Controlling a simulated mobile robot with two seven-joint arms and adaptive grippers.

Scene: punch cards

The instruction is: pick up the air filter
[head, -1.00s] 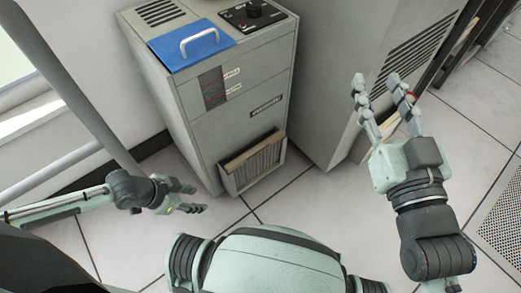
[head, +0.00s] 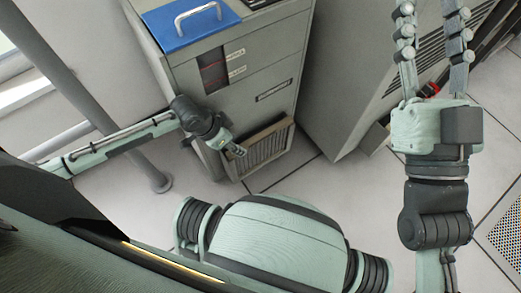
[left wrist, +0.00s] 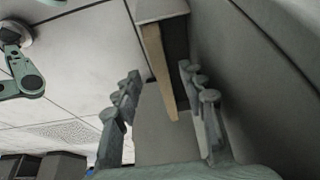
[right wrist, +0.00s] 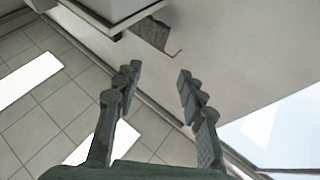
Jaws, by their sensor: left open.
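The air filter (head: 268,146) is a pleated grey panel with a tan frame edge. It sits tilted in a light holder low on the front of the grey cabinet (head: 262,80). In the left wrist view its tan edge (left wrist: 158,65) lies ahead, between the fingertips as seen. My left gripper (head: 237,149) is just left of the filter in the head view, partly hidden by its own wrist. The left wrist view shows its fingers (left wrist: 160,73) apart and empty. My right gripper (head: 430,12) is open and empty, up at the right; its spread fingers also show in the right wrist view (right wrist: 158,72).
A blue clipboard-like plate (head: 190,24) with a metal handle lies on the cabinet top. A second grey cabinet (head: 350,75) with vents stands to the right. A grey pole (head: 120,150) stands at the left. The tiled floor before the filter is clear.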

